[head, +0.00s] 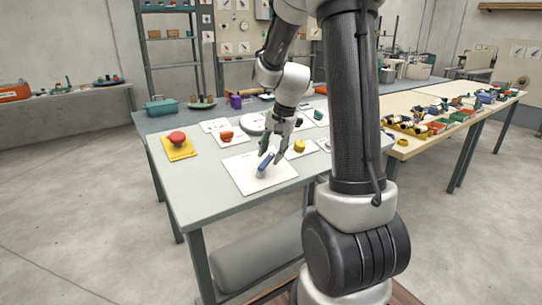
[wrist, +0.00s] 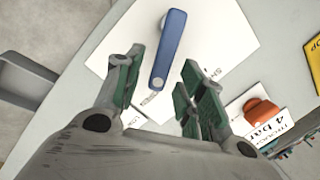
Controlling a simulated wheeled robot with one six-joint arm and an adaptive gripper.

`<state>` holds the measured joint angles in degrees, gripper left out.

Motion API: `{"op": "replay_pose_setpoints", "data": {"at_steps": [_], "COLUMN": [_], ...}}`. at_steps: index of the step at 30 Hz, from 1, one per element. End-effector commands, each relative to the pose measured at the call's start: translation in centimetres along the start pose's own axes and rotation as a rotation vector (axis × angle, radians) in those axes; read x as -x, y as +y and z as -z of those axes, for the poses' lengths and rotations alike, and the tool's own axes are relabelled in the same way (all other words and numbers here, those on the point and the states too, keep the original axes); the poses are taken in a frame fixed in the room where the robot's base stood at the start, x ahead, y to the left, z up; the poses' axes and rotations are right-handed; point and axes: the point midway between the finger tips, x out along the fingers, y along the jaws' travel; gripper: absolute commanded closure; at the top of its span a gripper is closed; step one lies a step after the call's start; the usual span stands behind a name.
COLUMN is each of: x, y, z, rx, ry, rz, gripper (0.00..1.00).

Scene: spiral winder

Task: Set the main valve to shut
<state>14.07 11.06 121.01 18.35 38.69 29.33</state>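The main valve appears as a blue lever handle (head: 265,161) on a white sheet (head: 247,178) at the table's front. In the wrist view the blue lever (wrist: 168,48) runs from a grey pivot at its upper end to a round end near my fingers. Printed letters, partly "SH" (wrist: 211,72), show on the sheet right of the lever; the rest is covered. My gripper (wrist: 161,62) is open, with one green-padded finger on each side of the lever. A gap shows on both sides. I cannot tell how high the fingertips are above the sheet.
An orange knob (wrist: 262,108) on a labelled card is near my right finger. A red mushroom button on a yellow plate (head: 181,153) stands at the left. A yellow knob (head: 299,146) sits to the right. The grey table's (head: 206,187) front left is clear.

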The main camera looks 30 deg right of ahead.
Motion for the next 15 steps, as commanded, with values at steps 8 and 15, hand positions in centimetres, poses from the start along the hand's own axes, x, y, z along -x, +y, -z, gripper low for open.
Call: {"op": "replay_pose_setpoints", "data": {"at_steps": [8,15], "x": [-1.56,-1.53], "y": [0.04,0.03], "z": [-0.05,-0.04], "rx": [0.001,0.001], "ry": [-0.001,0.000], "rz": [-0.001,0.000], "gripper": [0.61,0.75]}}
